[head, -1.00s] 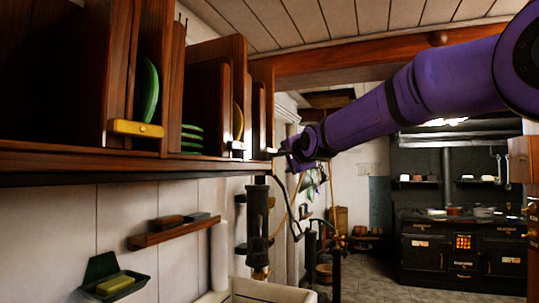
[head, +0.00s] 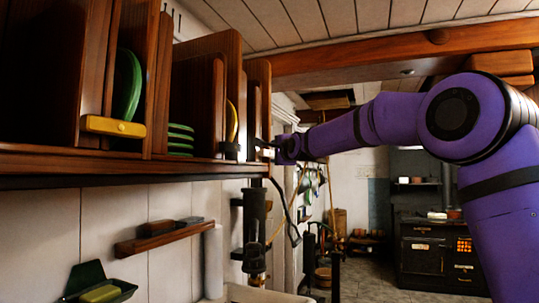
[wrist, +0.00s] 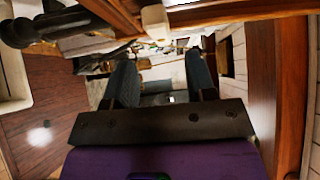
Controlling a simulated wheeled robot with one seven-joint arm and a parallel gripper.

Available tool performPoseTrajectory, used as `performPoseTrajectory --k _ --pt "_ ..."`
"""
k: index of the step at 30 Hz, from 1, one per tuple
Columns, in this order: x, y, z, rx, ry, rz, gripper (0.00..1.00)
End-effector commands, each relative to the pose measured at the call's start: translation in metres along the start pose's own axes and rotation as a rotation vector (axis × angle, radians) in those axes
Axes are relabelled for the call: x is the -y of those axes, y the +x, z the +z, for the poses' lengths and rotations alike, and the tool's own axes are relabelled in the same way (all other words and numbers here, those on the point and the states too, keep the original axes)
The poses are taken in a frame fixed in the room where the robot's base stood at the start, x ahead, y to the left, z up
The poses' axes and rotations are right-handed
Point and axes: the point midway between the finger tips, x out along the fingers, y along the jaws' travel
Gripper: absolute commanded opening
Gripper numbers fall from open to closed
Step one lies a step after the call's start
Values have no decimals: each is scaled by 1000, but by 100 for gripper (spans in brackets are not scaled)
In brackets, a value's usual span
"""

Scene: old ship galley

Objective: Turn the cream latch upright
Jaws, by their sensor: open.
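A cream block (wrist: 156,22), which looks like the cream latch, sits on a wooden rail at the top of the wrist view. I cannot tell which way it is turned. In the head view I cannot make it out clearly near the far end of the rack. My gripper (wrist: 160,82) is open, with its two dark fingers apart and nothing between them. The block lies above the fingers in that picture, apart from them. In the head view my gripper (head: 264,146) is small, beside the rack's far end, and its fingers are hard to see.
A wooden plate rack (head: 60,162) runs along the left wall, holding green plates (head: 180,138). A yellow latch (head: 115,126) lies level across its nearer slot. Below are a small wooden shelf (head: 150,243) and a soap dish (head: 122,288). A black stove (head: 425,250) stands far back.

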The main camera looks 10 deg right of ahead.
Motion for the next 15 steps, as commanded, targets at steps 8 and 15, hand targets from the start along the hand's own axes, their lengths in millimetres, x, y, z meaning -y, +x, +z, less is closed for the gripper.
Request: performPoseTrajectory --k 8,15 --pt "-1 38 2 2 -1 0 51" --pt "0 58 1 1 -1 0 51"
